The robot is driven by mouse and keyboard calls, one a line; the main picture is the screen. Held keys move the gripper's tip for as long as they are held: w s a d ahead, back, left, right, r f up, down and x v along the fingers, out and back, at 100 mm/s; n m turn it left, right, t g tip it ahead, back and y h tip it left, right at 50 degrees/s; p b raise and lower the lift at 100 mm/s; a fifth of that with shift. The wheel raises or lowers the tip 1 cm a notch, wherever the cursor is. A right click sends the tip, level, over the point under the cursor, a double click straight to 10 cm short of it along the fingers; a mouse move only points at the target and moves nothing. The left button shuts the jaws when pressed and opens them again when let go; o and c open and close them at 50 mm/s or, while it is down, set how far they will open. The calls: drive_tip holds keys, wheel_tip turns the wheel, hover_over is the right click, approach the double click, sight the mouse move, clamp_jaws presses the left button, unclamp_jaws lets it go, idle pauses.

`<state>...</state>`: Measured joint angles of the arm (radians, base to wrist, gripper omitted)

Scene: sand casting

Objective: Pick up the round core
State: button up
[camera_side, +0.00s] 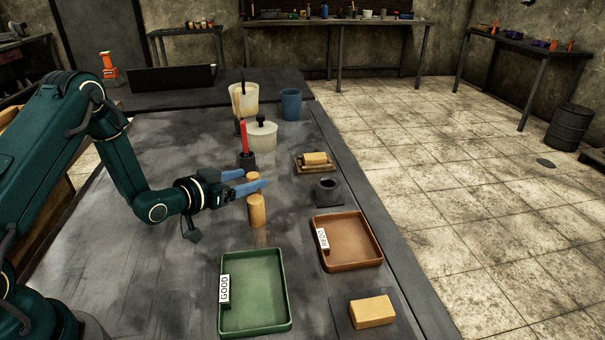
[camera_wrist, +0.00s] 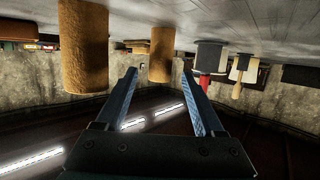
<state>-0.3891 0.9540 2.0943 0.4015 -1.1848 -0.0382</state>
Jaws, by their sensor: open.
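Two round tan cores stand upright on the table. The nearer one (camera_side: 257,212) is in front of my gripper (camera_side: 256,178) in the side view, and shows large at the left in the upside-down wrist view (camera_wrist: 83,45). The other core (camera_side: 253,187) is partly hidden by a blue finger in the side view. In the wrist view it (camera_wrist: 162,52) lines up with the gap between my fingertips (camera_wrist: 160,71). My gripper is open, its fingers level above the table, holding nothing. I cannot tell whether that core is between the tips or just past them.
A green GOOD tray (camera_side: 281,318) and a brown tray (camera_side: 376,258) lie in front. A yellow block (camera_side: 372,312) sits front right, another (camera_side: 315,158) farther back.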

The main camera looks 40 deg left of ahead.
drive_tip(key=shift+x, duration=1.3)
clamp_jaws()
drive_tip(key=shift+r, duration=0.1)
